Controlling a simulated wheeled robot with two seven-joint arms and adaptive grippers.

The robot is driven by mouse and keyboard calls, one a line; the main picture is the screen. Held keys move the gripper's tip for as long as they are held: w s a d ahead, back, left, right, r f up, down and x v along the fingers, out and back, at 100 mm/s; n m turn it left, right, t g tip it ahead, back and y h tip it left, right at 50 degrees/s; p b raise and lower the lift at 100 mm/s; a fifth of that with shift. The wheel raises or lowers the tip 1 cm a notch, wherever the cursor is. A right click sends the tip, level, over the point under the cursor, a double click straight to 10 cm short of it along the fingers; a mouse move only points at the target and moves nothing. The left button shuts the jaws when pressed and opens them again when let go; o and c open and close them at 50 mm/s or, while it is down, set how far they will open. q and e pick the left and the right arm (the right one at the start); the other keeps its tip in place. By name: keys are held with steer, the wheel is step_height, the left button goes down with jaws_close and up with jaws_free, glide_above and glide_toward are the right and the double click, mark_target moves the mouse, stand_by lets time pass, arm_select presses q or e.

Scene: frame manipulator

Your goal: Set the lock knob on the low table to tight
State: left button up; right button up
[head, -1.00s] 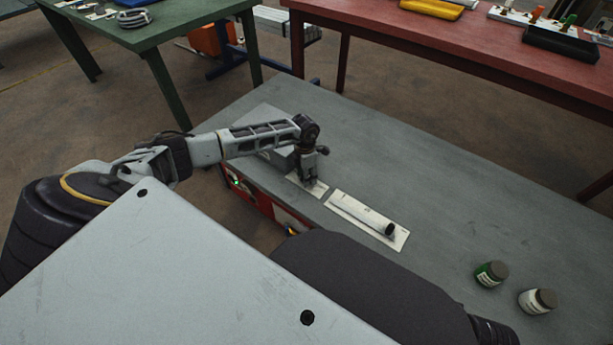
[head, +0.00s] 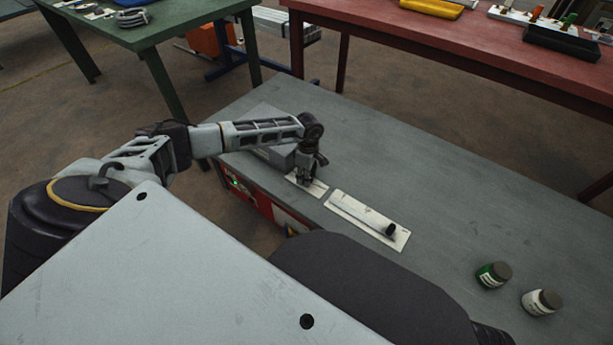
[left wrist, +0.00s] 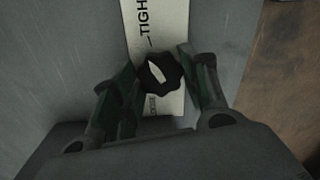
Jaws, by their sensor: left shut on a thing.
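The black lobed lock knob (left wrist: 172,72) sits on a white label plate (left wrist: 158,22) in the left wrist view. The plate reads "TIGH…" with a tick line beside the knob; a second word below is too small to read. A pale mark on the knob slants toward the upper left, roughly toward that tick. My left gripper (left wrist: 155,80) is shut on the knob, one finger on each side. In the head view my left gripper (head: 306,174) points down at the small plate (head: 317,188) on the grey low table (head: 440,190) and hides the knob. My right gripper is out of view.
A longer white plate (head: 350,209) with a slot and black slider knob (head: 390,229) lies close to the right. A grey box (head: 268,150) stands behind the gripper. A green jar (head: 494,275) and a white jar (head: 541,302) stand at the right. The table's middle is clear.

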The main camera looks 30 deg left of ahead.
arm_select(q)
steer(key=shift+m, duration=1.3)
steer(key=o, duration=1)
steer(key=shift+r, duration=0.2)
step_height(320, 180, up, 12)
steer(key=shift+w+f, duration=0.2)
steer(key=shift+w, duration=0.25)
